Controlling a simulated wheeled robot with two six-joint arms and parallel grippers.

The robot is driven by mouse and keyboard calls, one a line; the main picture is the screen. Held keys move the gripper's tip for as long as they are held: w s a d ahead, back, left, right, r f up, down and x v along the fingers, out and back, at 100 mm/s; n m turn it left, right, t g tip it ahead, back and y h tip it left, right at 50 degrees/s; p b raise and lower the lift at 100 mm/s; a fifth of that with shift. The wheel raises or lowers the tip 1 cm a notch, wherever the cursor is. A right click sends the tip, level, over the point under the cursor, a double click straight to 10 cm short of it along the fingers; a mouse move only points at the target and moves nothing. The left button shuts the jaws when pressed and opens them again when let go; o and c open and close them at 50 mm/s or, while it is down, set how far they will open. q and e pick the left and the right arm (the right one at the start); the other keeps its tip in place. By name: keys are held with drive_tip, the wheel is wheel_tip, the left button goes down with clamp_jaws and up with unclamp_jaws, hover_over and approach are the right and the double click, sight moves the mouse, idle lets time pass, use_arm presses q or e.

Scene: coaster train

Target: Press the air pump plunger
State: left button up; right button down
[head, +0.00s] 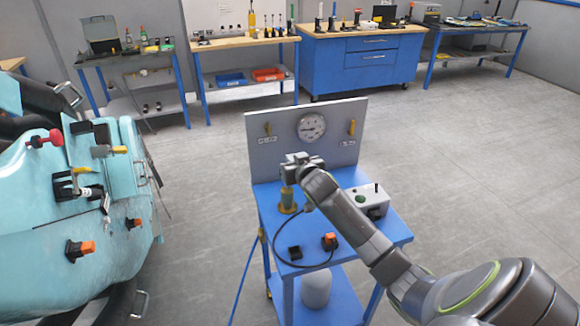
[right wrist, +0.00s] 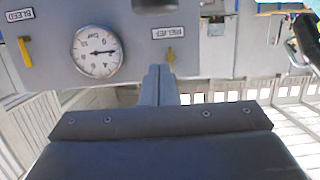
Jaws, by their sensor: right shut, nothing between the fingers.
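The air pump (head: 288,197), a small greenish cylinder with a yellow base, stands on the left part of a blue cart (head: 345,258). My right gripper (head: 289,180) is over the pump's top, its fingers shut with nothing between them. The gripper and wrist hide the plunger, so I cannot tell whether they touch it or how far down it is. In the right wrist view the shut fingers (right wrist: 158,85) point at the grey gauge panel, and the pump does not show there. My left gripper is not in view.
A pressure gauge (head: 311,126) sits on the upright panel between two yellow valve handles. A grey box (head: 371,203), an orange-topped connector (head: 330,241) and a black block (head: 295,252) are on the cart. A teal train car (head: 75,230) stands left; floor right is clear.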

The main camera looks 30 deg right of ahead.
drive_tip(key=shift+w+d+f+p, duration=0.1)
drive_tip(key=shift+w+f+p, duration=0.2)
drive_tip(key=shift+f, duration=0.45)
drive_tip(key=shift+w+d+f+p, duration=0.1)
drive_tip(key=shift+w+f+p, duration=0.2)
drive_tip(key=shift+f, duration=0.5)
drive_tip(key=shift+w+d+f+p, duration=0.1)
drive_tip(key=shift+w+f+p, duration=0.2)
drive_tip(key=shift+f, duration=0.45)
drive_tip(key=shift+w, duration=0.1)
drive_tip(key=shift+f, duration=0.1)
drive_tip(key=f+b, duration=0.2)
drive_tip(key=f, duration=0.1)
drive_tip(key=f+b, duration=0.2)
drive_tip(key=b, duration=0.1)
drive_tip(key=shift+s+f, duration=0.2)
drive_tip(key=shift+f, duration=0.2)
